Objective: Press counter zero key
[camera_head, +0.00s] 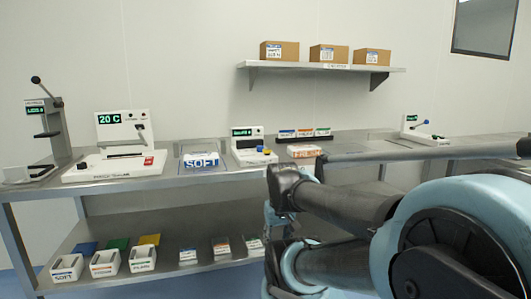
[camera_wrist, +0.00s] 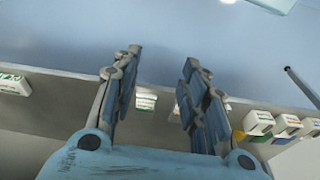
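A white device with a lit green display (camera_head: 248,146) stands at the middle of the upper bench. It has a dark knob and small blue and yellow parts on its front. Its display text is too small to read, and I cannot tell for sure whether it is the counter or which part is a zero key. My gripper (camera_wrist: 162,62) is open and empty in the wrist view, its two fingers well apart. In the head view my arm fills the lower right in front of the bench. The gripper's fingers are not clear there. The wrist view does not show the device.
A "20 C" machine (camera_head: 120,148) and a lever press (camera_head: 45,135) stand left. A blue-framed SOFT pad (camera_head: 202,160) and a FRESH block (camera_head: 305,151) flank the device. Another display device (camera_head: 421,131) stands right. Bins and blocks fill the lower shelf (camera_head: 170,277); boxes sit on the wall shelf (camera_head: 320,66).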

